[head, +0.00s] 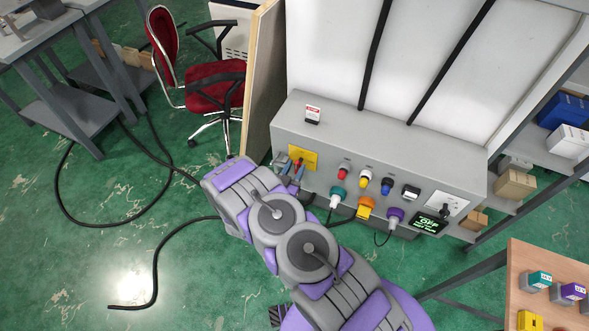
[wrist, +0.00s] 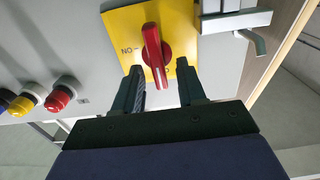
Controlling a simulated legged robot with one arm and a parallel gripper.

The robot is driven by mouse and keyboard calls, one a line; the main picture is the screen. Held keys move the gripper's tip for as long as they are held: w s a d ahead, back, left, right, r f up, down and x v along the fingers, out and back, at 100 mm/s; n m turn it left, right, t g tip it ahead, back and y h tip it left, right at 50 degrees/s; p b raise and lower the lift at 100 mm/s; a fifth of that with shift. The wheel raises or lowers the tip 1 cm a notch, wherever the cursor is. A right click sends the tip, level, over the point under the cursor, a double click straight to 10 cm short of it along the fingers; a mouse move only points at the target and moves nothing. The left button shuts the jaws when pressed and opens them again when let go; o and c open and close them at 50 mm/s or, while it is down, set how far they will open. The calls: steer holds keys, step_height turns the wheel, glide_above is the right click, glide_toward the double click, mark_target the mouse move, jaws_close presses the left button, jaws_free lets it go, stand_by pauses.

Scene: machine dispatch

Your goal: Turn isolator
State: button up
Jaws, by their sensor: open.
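The handle lies nearly along the picture's vertical, slightly tilted. My gripper (wrist: 159,72) is open, its two fingers pointing at the plate, one either side of the handle's lower end. I cannot tell whether they touch it. In the head view the yellow plate (head: 304,155) is at the panel's left end, with my gripper (head: 292,168) in front, partly hiding the handle.
A small display (head: 429,224) appears to read OFF. A wooden board (head: 262,80) stands close at the left. A red chair (head: 210,85) and loose cables lie beyond.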

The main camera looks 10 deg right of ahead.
steer(key=shift+w, duration=0.1)
steer(key=c, duration=0.7)
